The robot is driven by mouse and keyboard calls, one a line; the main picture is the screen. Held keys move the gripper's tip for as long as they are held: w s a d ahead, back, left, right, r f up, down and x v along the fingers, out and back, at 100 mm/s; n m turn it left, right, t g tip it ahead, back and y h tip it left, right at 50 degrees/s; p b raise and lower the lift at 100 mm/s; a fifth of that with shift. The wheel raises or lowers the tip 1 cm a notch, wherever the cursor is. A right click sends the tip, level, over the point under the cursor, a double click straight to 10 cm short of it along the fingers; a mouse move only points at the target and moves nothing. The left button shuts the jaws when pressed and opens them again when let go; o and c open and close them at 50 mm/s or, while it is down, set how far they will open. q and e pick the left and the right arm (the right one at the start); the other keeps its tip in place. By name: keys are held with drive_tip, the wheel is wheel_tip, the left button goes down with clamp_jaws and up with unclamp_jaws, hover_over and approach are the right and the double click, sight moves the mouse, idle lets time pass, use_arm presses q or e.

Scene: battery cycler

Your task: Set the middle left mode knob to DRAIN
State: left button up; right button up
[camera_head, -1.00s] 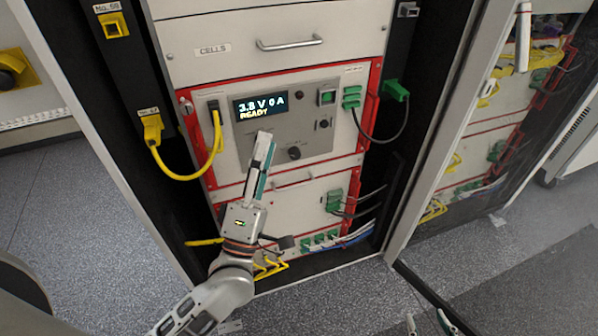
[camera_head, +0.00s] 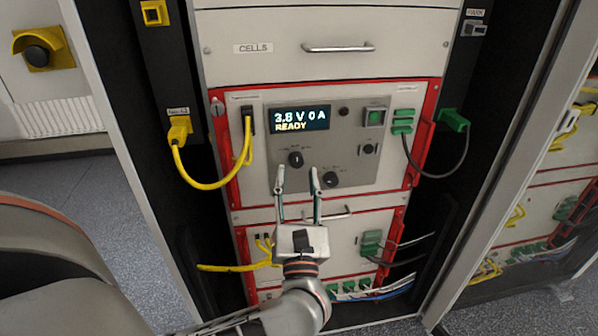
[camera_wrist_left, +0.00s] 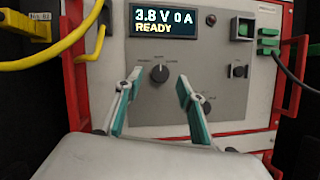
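The cycler panel (camera_head: 345,128) is grey, with a display (camera_head: 301,119) reading "3.8 V 0 A READY". Below the display is a black left knob (camera_head: 295,158), also in the left wrist view (camera_wrist_left: 160,73). A second black knob (camera_head: 330,179) sits lower right; in the left wrist view a finger partly covers it. The knob lettering is too small to read. My left gripper (camera_head: 297,172) is open and empty. Its fingertips are just below the left knob in the head view and on either side below it in the left wrist view. Contact is not visible. My right gripper is not in view.
A yellow cable (camera_head: 205,186) loops at the panel's left, and a dark cable with a green plug (camera_head: 453,120) hangs at its right. A drawer handle (camera_head: 338,48) protrudes above. A glass door (camera_head: 530,200) stands open at the right.

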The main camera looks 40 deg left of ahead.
sight(296, 160)
use_arm(q)
drive_tip(key=shift+x, duration=1.15)
drive_tip(key=c, duration=1.1)
